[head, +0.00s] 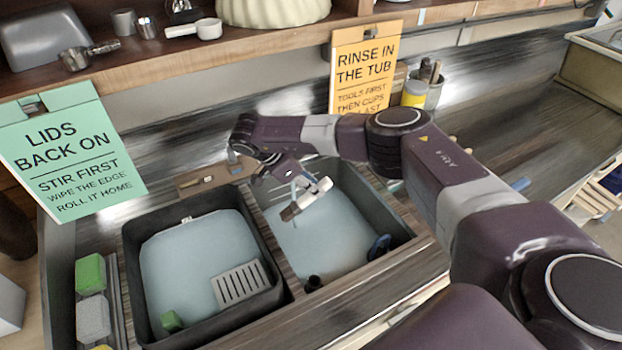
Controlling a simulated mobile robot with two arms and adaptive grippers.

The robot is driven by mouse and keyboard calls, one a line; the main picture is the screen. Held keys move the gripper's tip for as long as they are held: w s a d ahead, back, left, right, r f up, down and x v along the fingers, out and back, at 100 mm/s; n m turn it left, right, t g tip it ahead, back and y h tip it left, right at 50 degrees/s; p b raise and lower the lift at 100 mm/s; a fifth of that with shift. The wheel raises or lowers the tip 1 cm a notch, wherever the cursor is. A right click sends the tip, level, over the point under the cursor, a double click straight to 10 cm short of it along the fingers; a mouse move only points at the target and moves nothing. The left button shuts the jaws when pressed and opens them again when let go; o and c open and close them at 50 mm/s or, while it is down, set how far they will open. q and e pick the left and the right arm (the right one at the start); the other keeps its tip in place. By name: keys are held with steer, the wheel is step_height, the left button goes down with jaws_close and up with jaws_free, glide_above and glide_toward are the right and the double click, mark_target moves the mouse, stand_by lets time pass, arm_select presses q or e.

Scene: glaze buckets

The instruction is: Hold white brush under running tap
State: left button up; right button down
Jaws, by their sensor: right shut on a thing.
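My right gripper (277,172) reaches over the back of the right-hand basin (400,236). It is shut on the white brush (318,188), which tilts down to the left over the basin with its brown bristle end (289,213) lowest. A thin pale-blue upright streak (294,190) shows by the brush and gripper; I cannot tell whether it is running water or part of the tap. The tap itself is not clearly seen, and my arm may hide it. My left gripper is not in view.
A shelf (130,56) runs above the back.

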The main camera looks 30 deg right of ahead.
steer(key=s+a+r+p, duration=0.3)
steer(key=shift+a+r, duration=0.3)
steer(key=shift+r, duration=0.1)
